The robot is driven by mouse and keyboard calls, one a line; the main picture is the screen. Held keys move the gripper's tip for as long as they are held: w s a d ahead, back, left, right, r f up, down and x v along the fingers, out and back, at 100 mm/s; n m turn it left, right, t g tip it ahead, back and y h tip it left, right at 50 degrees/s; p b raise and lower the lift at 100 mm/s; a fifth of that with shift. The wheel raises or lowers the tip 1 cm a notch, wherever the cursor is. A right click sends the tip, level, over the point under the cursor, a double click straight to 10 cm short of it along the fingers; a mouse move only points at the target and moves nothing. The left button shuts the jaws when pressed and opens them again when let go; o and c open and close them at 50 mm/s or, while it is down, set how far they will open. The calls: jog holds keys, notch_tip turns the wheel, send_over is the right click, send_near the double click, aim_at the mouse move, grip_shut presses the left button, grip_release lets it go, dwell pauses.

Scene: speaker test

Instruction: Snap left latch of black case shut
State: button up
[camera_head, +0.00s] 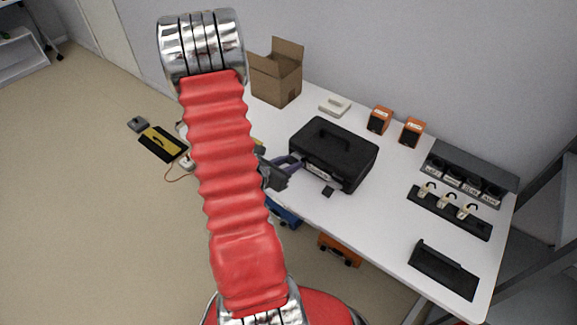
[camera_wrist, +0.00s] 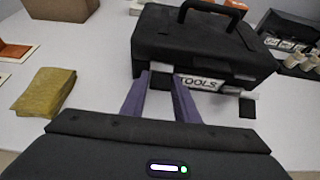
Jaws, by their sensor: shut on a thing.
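The black case (camera_head: 345,150) stands closed on the white table, its handle on top. In the wrist view the black case (camera_wrist: 195,45) shows its front, with a "TOOLS" label (camera_wrist: 197,84). My gripper (camera_head: 296,160) is at the left part of the case front. In the wrist view the purple fingers of my gripper (camera_wrist: 164,76) are shut on the left latch (camera_wrist: 161,67), a small pale piece between the tips; the fingers partly hide it. The right latch (camera_wrist: 246,103) juts out from the case front, right of the label.
A cardboard box (camera_head: 277,77) and two orange boxes (camera_head: 379,120) (camera_head: 412,131) stand behind the case. A dark rack (camera_head: 468,175) and black trays (camera_head: 443,270) are at the right. A yellow-brown block (camera_wrist: 46,92) lies left of my fingers.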

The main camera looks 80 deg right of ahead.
dwell(0.4)
jog(key=o, duration=1)
jog(key=shift+c, duration=0.2)
jog(key=shift+a, duration=0.1)
jog(key=v, duration=0.7)
jog(key=shift+r, duration=0.2)
jog(key=shift+a, duration=0.1)
